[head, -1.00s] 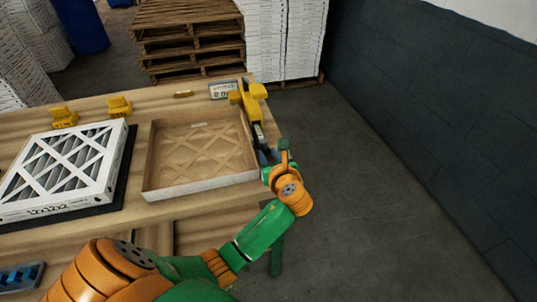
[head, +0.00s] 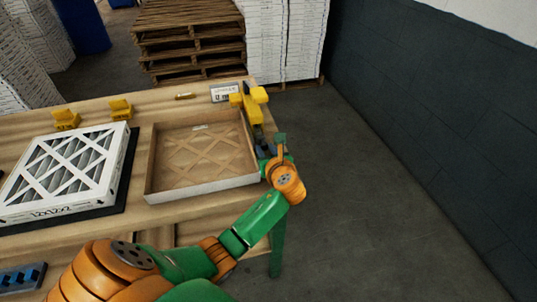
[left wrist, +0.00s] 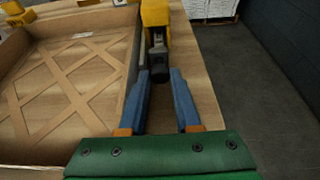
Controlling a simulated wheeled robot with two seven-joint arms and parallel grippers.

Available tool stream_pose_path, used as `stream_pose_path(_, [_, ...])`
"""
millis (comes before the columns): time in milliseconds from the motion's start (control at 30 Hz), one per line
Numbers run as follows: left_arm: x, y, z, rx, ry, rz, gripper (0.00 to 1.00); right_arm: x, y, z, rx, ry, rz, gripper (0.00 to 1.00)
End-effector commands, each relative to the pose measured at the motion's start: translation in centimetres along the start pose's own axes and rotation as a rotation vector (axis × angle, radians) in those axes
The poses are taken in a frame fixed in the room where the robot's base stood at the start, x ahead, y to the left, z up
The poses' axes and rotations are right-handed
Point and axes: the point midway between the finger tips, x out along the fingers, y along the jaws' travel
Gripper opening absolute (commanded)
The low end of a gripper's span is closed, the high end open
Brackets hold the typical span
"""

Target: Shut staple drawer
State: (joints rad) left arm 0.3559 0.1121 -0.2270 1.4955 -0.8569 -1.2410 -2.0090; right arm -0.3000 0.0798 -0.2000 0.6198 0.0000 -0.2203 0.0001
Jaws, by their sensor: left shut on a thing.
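A yellow stapler (head: 251,102) lies near the right end of the wooden table, beside the open box. Its yellow body also shows at the top of the left wrist view (left wrist: 155,12). A dark staple drawer (left wrist: 157,62) sticks out from its near end. My left gripper (head: 266,149) is at the table's right edge, at the near end of the stapler. In the left wrist view, its blue fingers (left wrist: 163,75) are shut on the end of the drawer. How far the drawer stands out is hard to tell. My right gripper is out of view.
The open cardboard box (head: 205,190) stands close to the left of my left gripper. A white framed filter (head: 60,172) lies on a dark mat further left. Yellow blocks (head: 66,119) and a small sign (head: 224,93) are at the back. Free floor lies right of the table.

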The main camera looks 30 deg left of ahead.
Motion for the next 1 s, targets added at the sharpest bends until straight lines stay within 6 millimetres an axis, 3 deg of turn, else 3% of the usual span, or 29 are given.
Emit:
stream_pose_path(300, [0.4,0.1,0.2,-0.004,0.001,0.001,0.00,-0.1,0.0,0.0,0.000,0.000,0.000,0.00])
stream_pose_path(333, [0.4,0.1,0.2,-0.004,0.001,0.000,0.37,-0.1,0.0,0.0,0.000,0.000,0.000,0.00])
stream_pose_path(367, [0.4,0.1,0.2,-0.004,0.001,0.000,0.44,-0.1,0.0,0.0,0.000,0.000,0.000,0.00])
stream_pose_path(667, [0.2,0.0,0.2,-0.004,0.001,0.000,0.44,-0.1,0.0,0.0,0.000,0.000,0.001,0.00])
stream_pose_path(1000, [-6.0,0.0,0.2,-0.005,0.002,-0.002,0.44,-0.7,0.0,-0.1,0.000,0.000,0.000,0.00])
